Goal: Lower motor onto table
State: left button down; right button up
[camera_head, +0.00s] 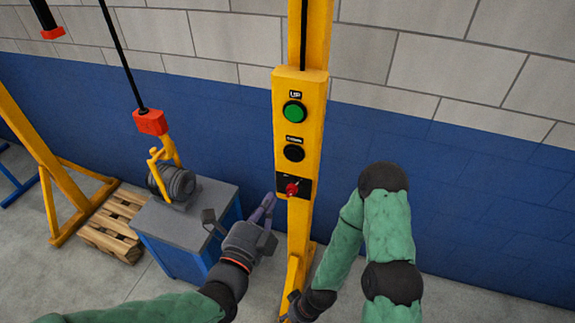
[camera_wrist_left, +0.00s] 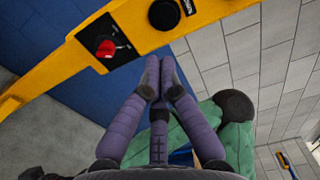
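The motor (camera_head: 178,183), a dark ribbed cylinder, hangs under a yellow hook (camera_head: 163,152) with a red block (camera_head: 150,122) on a cable. It is at the top of the blue table (camera_head: 192,224) with a grey top; I cannot tell whether it touches. A yellow control panel (camera_head: 283,92) has a green UP button (camera_head: 294,112), a black button (camera_head: 294,152) below it and a red switch (camera_head: 292,188). My left gripper (camera_head: 268,200) is beside the post, below left of the switch. In the wrist view its purple fingertips (camera_wrist_left: 158,75) meet, empty. My right gripper is mostly hidden low by the post.
A wooden pallet (camera_head: 111,232) lies on the floor left of the table, near a yellow frame leg (camera_head: 52,205). A blue and grey block wall (camera_head: 450,180) stands behind the post. Open floor shows at lower left.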

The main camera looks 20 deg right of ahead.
aim_at(292, 158)
pick_arm(q)
jog(key=b+x, duration=0.1)
jog(key=x, duration=1.2)
jog(key=shift+f, duration=0.1)
jog(key=shift+w, duration=0.1)
